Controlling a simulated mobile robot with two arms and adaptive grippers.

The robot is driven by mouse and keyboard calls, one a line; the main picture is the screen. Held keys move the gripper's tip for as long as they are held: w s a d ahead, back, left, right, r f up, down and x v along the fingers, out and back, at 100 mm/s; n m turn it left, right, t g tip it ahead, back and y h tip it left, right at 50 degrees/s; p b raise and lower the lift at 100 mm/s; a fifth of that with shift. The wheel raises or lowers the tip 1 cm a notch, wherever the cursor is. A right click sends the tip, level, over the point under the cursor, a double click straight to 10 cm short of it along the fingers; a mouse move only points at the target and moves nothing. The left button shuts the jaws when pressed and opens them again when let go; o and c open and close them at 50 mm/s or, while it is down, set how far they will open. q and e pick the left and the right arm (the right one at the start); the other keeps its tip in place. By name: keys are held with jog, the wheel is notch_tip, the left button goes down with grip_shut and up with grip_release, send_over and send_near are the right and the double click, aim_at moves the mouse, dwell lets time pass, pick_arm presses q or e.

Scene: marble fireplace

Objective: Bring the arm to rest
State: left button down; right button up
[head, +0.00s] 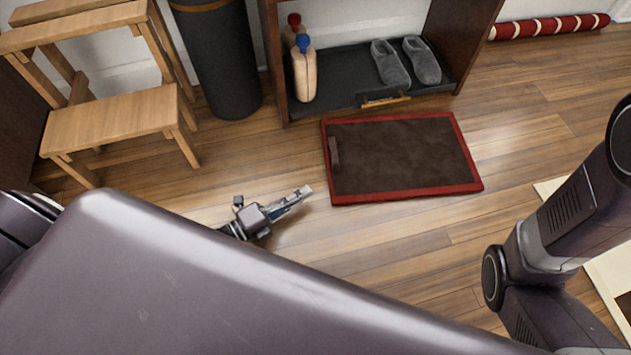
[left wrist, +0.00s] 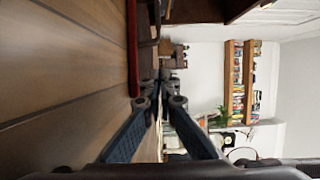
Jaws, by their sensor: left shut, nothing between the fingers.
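My left gripper (head: 304,191) shows in the head view beyond the edge of my own body, over the bare wood floor. It is shut and empty, and its fingertips point right, toward the near left corner of the red-edged mat. In the left wrist view my left gripper's fingers (left wrist: 160,80) come together, with nothing seen between them. My right arm shows at the right of the head view, but its gripper is out of sight.
The red-edged brown mat (head: 400,191) has a small dark object (head: 334,152) at its left edge. Beyond stand a wooden step stool (head: 110,122), a dark cylinder (head: 222,60) and a low cabinet (head: 350,97) with grey slippers (head: 390,64) and bottles (head: 305,75).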

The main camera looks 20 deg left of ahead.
pick_arm(q)
jog(key=shift+p+v, duration=0.3)
jog(key=shift+v, duration=0.95)
jog(key=shift+s+a, duration=0.3)
jog(key=shift+s, duration=0.05)
